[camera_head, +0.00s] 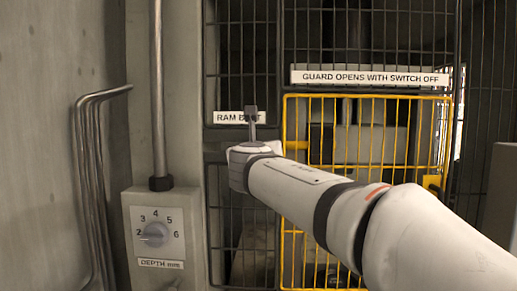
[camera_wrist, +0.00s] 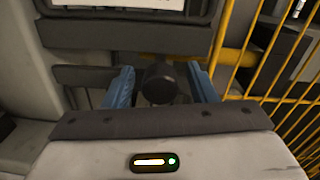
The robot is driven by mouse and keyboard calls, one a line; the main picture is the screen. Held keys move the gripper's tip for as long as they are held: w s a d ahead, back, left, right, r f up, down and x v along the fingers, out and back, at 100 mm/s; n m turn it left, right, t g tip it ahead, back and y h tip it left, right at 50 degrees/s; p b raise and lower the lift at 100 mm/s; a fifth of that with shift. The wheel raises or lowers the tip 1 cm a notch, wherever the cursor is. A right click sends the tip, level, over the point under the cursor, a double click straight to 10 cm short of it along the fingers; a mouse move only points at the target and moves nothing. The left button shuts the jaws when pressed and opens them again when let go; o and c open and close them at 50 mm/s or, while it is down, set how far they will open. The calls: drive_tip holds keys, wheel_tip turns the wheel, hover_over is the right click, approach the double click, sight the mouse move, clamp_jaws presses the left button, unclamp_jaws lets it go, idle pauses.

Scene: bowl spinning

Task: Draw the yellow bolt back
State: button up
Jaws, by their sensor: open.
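In the wrist view, a yellow bar (camera_wrist: 236,57), which looks like the bolt, runs sideways at the edge of the yellow guard. A dark round knob (camera_wrist: 160,83) stands in front of it and hides part of it. My gripper (camera_wrist: 160,68) is open, with one blue finger on each side of the knob. Gaps show between the knob and both fingers. In the head view, my arm reaches to the left edge of the yellow mesh guard (camera_head: 284,120).
A sign on guard opening (camera_head: 371,78) hangs above the yellow guard. A partly covered "RAM" label (camera_head: 228,117) is beside my wrist. A depth dial box (camera_head: 155,235) and bent pipes (camera_head: 92,160) stand at the left. Dark mesh panels surround the guard.

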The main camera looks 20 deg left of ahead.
clamp_jaws()
idle(0.5)
